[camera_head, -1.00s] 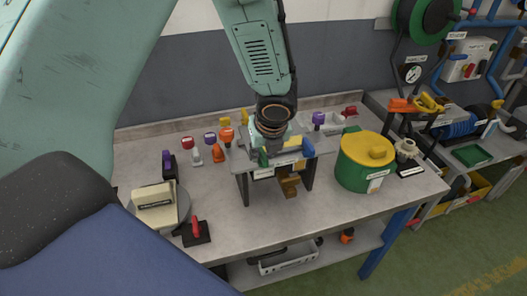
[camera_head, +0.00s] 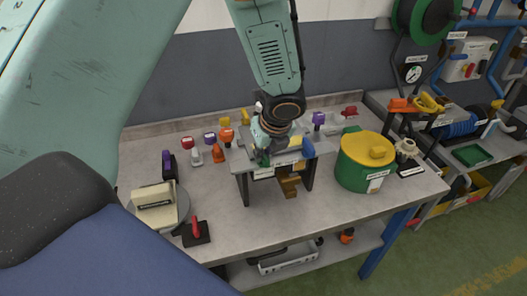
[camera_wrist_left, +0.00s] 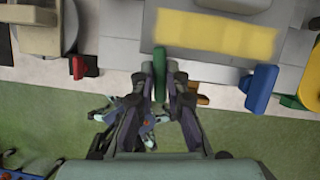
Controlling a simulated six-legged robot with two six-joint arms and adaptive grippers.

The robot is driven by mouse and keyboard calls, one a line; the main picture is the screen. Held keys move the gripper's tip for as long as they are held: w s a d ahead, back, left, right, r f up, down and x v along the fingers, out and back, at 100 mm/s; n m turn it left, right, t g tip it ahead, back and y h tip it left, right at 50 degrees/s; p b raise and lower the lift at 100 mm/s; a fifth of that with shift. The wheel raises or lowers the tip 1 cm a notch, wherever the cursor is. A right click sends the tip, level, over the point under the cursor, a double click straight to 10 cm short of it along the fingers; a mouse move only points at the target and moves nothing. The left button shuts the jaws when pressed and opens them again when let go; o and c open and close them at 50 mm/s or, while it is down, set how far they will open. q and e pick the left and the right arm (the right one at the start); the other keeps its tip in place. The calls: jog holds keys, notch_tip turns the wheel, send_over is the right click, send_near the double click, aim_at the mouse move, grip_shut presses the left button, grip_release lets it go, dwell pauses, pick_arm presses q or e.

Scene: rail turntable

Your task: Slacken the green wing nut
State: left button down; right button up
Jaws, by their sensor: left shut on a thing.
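The green wing nut (camera_wrist_left: 160,72) shows as an upright green bar at the front edge of a raised grey fixture (camera_wrist_left: 120,50). My left gripper (camera_wrist_left: 160,82) is shut on it, with one finger on each side. In the head view, the left gripper (camera_head: 263,150) is at the front left of the fixture, and only a little of the green nut (camera_head: 263,161) shows beneath it. A blue wing-shaped part (camera_wrist_left: 258,88) is on the same front edge to the right, apart from the gripper. My right gripper is in neither view.
A green pot with a yellow lid (camera_head: 364,162) stands right of the fixture. A cream block on a round plate (camera_head: 155,196) and a red-handled switch (camera_head: 196,232) are at the left. Several coloured knobs stand behind. The bench front (camera_head: 260,220) is mostly clear.

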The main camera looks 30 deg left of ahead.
pick_arm(q)
jog(key=n+g, duration=0.1)
jog(key=n, duration=0.3)
jog(key=shift+w+n+g+y, duration=0.1)
jog(key=shift+n+g+y, duration=0.2)
jog(key=shift+g, duration=0.1)
jog(key=n+g, duration=0.1)
jog(key=n, duration=0.2)
jog(key=shift+w+n, duration=0.1)
jog(key=shift+n, duration=0.3)
jog(key=n+g, duration=0.1)
jog(key=n, duration=0.2)
jog(key=shift+w+g, duration=0.1)
jog(key=shift+g, duration=0.2)
jog(key=shift+n+g+h, duration=0.6)
jog(key=shift+n+h, duration=0.1)
jog(key=shift+n, duration=1.3)
jog(key=shift+w, duration=0.1)
jog(key=c, duration=1.4)
grip_release()
jog(key=shift+o, duration=0.2)
jog(key=shift+r, duration=0.1)
